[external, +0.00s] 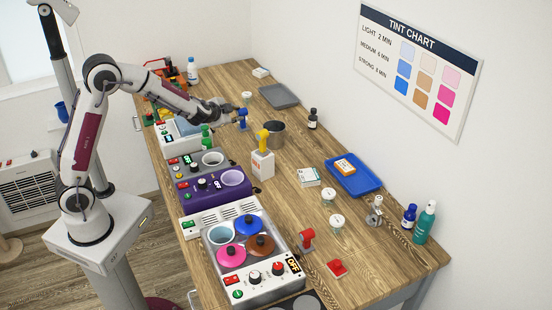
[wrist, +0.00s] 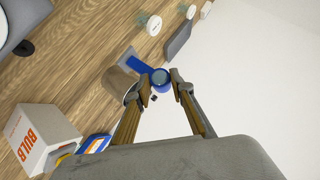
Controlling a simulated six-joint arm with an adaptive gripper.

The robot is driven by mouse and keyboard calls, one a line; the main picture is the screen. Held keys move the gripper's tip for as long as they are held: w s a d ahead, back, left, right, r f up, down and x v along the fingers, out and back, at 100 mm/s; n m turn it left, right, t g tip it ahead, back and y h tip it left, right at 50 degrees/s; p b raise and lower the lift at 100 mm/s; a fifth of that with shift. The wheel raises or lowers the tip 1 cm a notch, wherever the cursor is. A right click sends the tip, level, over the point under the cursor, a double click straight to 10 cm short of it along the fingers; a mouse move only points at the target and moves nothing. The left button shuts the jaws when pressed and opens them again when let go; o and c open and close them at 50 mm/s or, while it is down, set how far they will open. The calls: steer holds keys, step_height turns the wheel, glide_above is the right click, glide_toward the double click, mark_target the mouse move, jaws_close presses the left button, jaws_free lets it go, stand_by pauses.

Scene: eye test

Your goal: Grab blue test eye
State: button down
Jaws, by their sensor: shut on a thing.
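The blue test eye (external: 242,118) is at the end of my gripper (external: 235,115) over the far part of the wooden table in the external view. In the wrist view, the round head of the blue test eye (wrist: 160,76) sits between the two fingertips of my gripper (wrist: 155,86), and its blue stem (wrist: 138,62) runs up and left. The gripper is shut on this round head. I cannot tell whether its foot touches the table.
A metal pot (external: 273,134) stands close to the right of the blue test eye. A yellow test eye (external: 263,136) is by the white bulb box (external: 262,165). A grey tray (external: 279,96) lies behind. Dye warmers (external: 216,187) line the left edge. A red test eye (external: 306,238) stands nearer the front.

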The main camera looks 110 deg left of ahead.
step_height(320, 180, up, 19)
steer(key=shift+r, duration=0.15)
stand_by(0.9)
stand_by(0.6)
